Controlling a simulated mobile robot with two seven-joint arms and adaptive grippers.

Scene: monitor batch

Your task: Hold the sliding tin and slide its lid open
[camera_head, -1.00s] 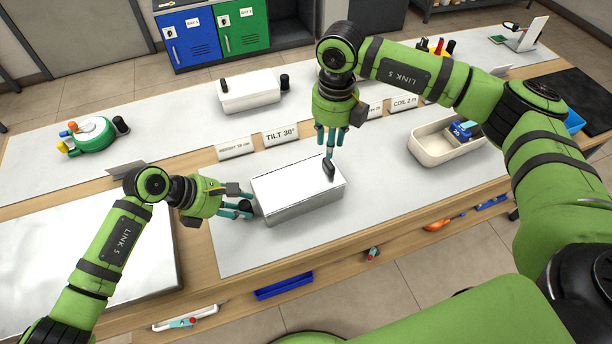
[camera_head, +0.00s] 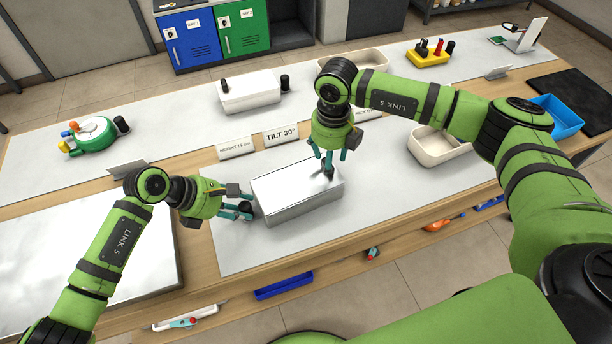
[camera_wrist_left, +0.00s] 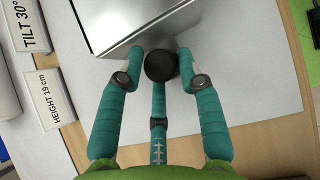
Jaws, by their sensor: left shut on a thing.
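My right gripper (camera_head: 330,160) points down over the lid's right end. Its fingers look spread around the small black tab, which they largely hide. The lid looks closed.
Signs reading TILT 30° (camera_head: 281,133) and HEIGHT 19 cm (camera_head: 235,148) stand behind the tin. A white box (camera_head: 250,92) with black knobs is farther back. A cream tray (camera_head: 437,150) stands to the right. The mat in front of the tin is clear.

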